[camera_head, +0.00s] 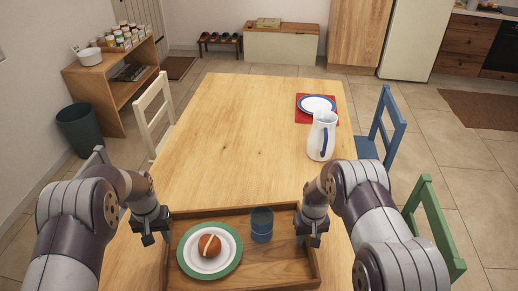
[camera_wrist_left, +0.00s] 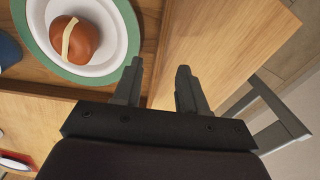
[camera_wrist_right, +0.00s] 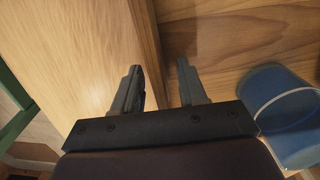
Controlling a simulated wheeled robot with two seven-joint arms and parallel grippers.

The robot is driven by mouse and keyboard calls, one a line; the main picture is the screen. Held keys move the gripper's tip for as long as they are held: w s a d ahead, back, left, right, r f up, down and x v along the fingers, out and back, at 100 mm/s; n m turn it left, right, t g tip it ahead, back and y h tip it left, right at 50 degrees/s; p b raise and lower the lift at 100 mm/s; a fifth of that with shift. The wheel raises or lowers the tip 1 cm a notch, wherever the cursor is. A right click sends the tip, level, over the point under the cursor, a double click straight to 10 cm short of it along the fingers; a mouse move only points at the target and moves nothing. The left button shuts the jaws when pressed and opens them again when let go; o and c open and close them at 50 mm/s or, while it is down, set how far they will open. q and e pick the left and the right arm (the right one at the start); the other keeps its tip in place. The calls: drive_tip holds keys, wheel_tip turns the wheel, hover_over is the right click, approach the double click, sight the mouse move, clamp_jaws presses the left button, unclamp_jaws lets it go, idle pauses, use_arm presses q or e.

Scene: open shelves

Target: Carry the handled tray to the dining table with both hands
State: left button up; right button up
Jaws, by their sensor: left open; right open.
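The wooden handled tray (camera_head: 280,267) lies flat on the near end of the wooden dining table (camera_head: 225,130). It carries a green-rimmed white plate (camera_head: 232,262) with a brown bun (camera_head: 210,246) and a blue cup (camera_head: 262,225). My left gripper (camera_head: 151,238) is open at the tray's left side; its fingers (camera_wrist_left: 157,90) appear on either side of the tray's side wall. My right gripper (camera_head: 309,238) is open at the right side; its fingers (camera_wrist_right: 158,88) likewise appear on either side of that wall. The tray's handles cannot be made out clearly.
A white pitcher (camera_head: 321,137) and a red mat (camera_head: 304,117) with a blue-rimmed plate (camera_head: 318,103) stand farther back on the table's right. The table's middle and left are clear. Chairs stand along both sides, including a blue one (camera_head: 386,125) and a green one (camera_head: 440,225).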

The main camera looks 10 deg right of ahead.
use_arm(q)
wheel_tip(320, 180, up, 3)
drive_tip(key=shift+f, duration=0.1)
drive_tip(key=shift+r, duration=0.25)
use_arm(e)
drive_tip(key=shift+w+r, duration=0.1)
drive_tip(key=shift+r, duration=0.1)
wheel_tip(320, 180, up, 12)
drive_tip(key=shift+f, duration=0.25)
